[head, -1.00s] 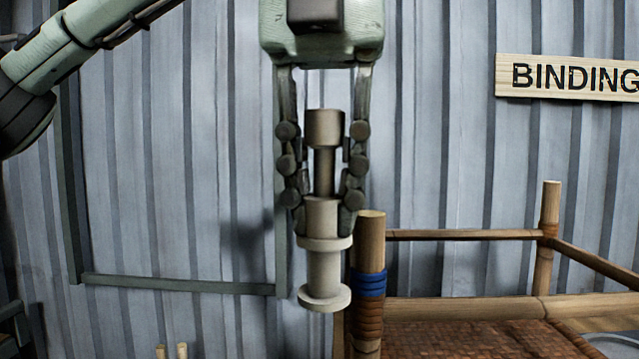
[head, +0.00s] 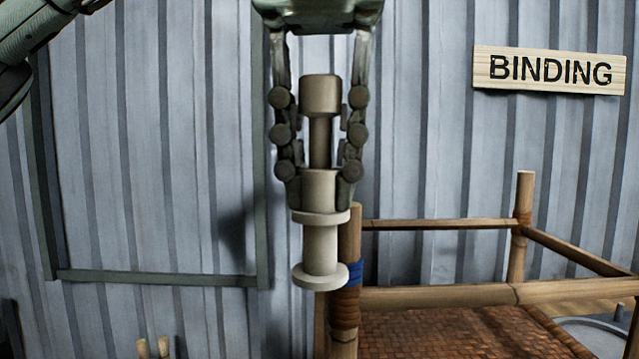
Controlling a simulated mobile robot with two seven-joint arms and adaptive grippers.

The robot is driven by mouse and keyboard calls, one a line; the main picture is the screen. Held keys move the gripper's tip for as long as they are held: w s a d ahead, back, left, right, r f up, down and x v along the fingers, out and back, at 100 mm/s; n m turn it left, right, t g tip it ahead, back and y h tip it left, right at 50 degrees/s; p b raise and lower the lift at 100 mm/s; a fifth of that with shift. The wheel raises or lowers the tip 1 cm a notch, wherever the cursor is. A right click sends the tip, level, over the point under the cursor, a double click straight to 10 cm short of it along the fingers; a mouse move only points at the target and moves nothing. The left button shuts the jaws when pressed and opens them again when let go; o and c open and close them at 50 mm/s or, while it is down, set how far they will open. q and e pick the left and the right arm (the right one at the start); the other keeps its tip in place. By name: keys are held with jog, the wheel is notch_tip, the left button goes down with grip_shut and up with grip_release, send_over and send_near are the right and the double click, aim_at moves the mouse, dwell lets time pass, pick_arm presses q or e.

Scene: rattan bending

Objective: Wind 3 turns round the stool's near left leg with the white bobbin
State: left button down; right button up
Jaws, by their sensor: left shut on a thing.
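My left gripper (head: 318,172) hangs fingers down in the middle of the head view and is shut on the white bobbin (head: 321,243). The bobbin is upright, with two flanges below the fingertips and a thicker knob at the top between the fingers. Behind it stands the stool's near left leg (head: 346,330), a bamboo post partly hidden by the bobbin. A blue band (head: 355,273) and brown binding below it wrap this leg. I cannot tell whether the bobbin touches the leg. My right gripper is out of view.
The stool's woven seat (head: 450,338) and bamboo rails (head: 440,297) extend to the right. A far post (head: 521,225) rises behind. A BINDING sign (head: 549,70) hangs on the corrugated wall. Two short stick ends (head: 153,347) show at the lower left.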

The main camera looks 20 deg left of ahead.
aim_at(320, 76)
pick_arm(q)
jog(key=shift+s+r, duration=0.1)
jog(key=shift+r, duration=4.7)
jog(key=shift+f, duration=0.15)
